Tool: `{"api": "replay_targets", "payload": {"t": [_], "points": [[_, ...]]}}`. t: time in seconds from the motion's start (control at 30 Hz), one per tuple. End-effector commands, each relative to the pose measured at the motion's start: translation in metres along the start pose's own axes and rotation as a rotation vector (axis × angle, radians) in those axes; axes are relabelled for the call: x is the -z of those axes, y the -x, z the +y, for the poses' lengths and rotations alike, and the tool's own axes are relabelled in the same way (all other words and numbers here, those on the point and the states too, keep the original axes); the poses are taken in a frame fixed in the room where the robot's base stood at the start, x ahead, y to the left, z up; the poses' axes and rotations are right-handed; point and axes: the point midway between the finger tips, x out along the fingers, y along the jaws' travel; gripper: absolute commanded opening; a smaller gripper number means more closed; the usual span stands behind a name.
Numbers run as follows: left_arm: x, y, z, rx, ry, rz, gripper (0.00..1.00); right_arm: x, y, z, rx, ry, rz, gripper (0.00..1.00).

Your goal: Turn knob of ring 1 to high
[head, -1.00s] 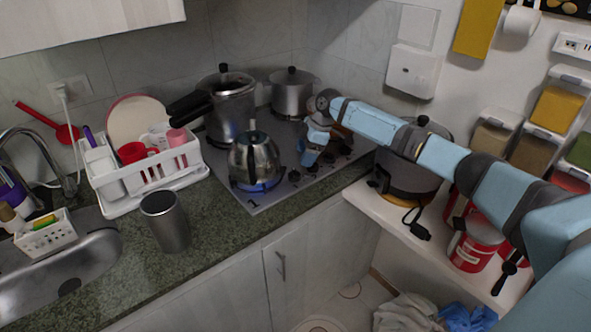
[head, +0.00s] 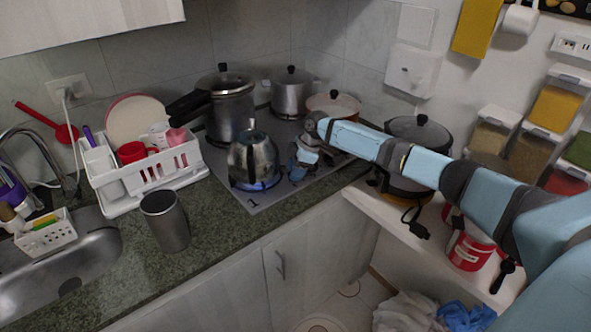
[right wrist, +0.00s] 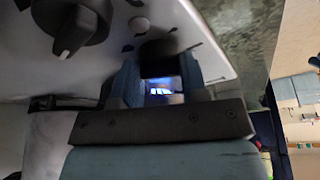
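The stove (head: 262,195) carries a printed 1 at its front corner, beside a ring with a blue flame under a steel kettle (head: 255,158). My right gripper (head: 298,170) is low at the row of knobs, just right of the kettle. In the right wrist view the gripper's fingers (right wrist: 160,80) stand apart, with a dark knob-like part (right wrist: 160,55) at their tips and a blue glow between them. Contact is unclear. Another black knob (right wrist: 78,28) with a pale pointer is at upper left. My left gripper is out of view.
A pressure cooker (head: 230,108), a steel pot (head: 291,92) and a lidded pan (head: 333,104) stand at the back of the stove. A dish rack (head: 150,185) and steel cup (head: 165,222) are left. Pots and red cans (head: 467,252) occupy the shelf under my right arm.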

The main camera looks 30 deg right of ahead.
Motion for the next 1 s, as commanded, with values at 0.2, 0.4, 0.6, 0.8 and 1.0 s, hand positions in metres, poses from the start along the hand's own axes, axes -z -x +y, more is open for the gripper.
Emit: {"api": "replay_targets", "payload": {"t": [0.2, 0.4, 0.6, 0.8, 1.0], "points": [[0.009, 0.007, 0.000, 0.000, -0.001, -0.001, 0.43, 0.002, 0.003, -0.001, -0.016, -0.045, 0.000, 0.17], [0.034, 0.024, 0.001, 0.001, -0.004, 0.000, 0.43, 0.003, 0.005, -0.003, -0.089, -0.221, 0.000, 0.17], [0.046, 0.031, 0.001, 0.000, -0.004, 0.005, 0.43, 0.002, 0.002, -0.003, -0.136, -0.334, 0.000, 0.17], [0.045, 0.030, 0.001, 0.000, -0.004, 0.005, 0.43, 0.001, 0.000, -0.002, -0.143, -0.346, 0.001, 0.17], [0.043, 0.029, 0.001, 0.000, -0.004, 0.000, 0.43, 0.001, 0.000, -0.002, -0.143, -0.344, 0.001, 0.59]]}}
